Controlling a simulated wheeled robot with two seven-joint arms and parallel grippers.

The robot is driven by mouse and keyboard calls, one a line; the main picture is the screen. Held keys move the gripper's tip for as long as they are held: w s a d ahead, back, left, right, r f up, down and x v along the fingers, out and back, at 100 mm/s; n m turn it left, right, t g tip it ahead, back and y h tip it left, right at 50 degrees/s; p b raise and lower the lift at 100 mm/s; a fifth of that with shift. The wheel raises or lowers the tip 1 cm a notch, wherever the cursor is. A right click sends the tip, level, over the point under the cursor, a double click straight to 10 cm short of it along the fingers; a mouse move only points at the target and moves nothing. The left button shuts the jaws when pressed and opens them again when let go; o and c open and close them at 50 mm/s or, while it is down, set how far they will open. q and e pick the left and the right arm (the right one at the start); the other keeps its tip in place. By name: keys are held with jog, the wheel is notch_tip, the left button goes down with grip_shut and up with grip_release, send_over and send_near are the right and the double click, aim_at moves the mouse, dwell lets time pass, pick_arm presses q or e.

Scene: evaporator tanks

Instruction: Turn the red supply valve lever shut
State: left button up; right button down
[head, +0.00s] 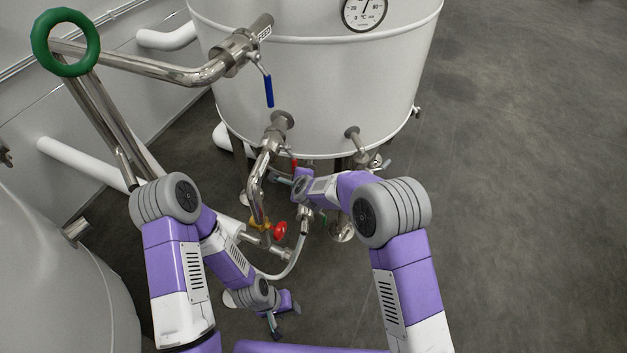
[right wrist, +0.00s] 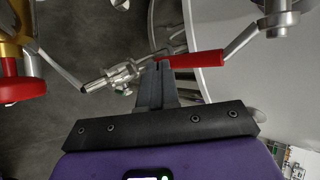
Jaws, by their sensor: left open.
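The red supply valve lever (right wrist: 192,60) lies nearly level in the right wrist view, its metal arm rising to the right to the valve. In the head view a small part of the red lever (head: 294,164) shows under the tank, beside my right gripper (head: 274,178). In the right wrist view my right gripper (right wrist: 159,68) has its fingers together, with the tips at the lever's left end. Whether they touch it is unclear. My left gripper (head: 274,331) is open and empty, low over the floor, away from the lever.
The white tank (head: 320,90) stands above the valve, with a blue-handled valve (head: 268,90) on its upper pipe. A red round knob (head: 280,230) on a brass valve is close below my right gripper; it also shows in the right wrist view (right wrist: 22,88). Open floor lies to the right.

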pick_arm(q)
jog(key=shift+d, duration=0.15)
pick_arm(e)
jog(key=shift+w+d+f, duration=0.1)
jog(key=shift+w+f, duration=0.35)
jog(key=shift+w, duration=0.45)
